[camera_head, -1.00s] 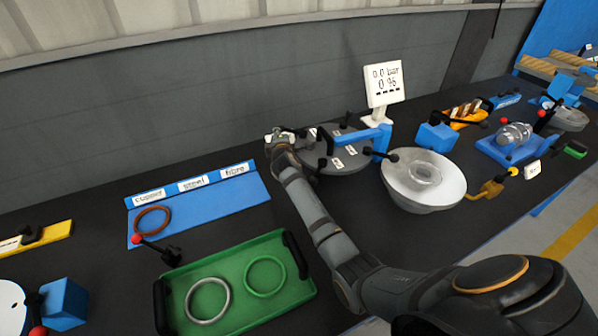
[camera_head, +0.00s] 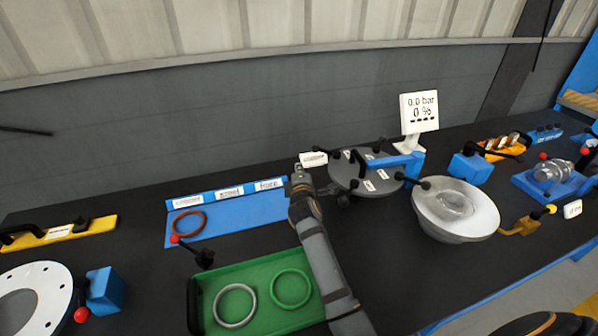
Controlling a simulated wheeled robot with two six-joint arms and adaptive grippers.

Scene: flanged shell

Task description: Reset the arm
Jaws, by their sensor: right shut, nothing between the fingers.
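My right arm comes in from the bottom right. Its gripper (camera_head: 299,177) is near the left side of the dark round plate (camera_head: 366,172), above the right end of the blue label board (camera_head: 235,214). Its fingers are small in this view, and they appear closed with nothing held. My left gripper does not show.
A green tray (camera_head: 258,272) holds a grey ring (camera_head: 235,306) and a green ring (camera_head: 291,288). A copper-brown ring (camera_head: 189,223) lies on the label board. A grey bowl-shaped shell (camera_head: 455,209) stands on the right. A gauge sign (camera_head: 419,113) stands behind.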

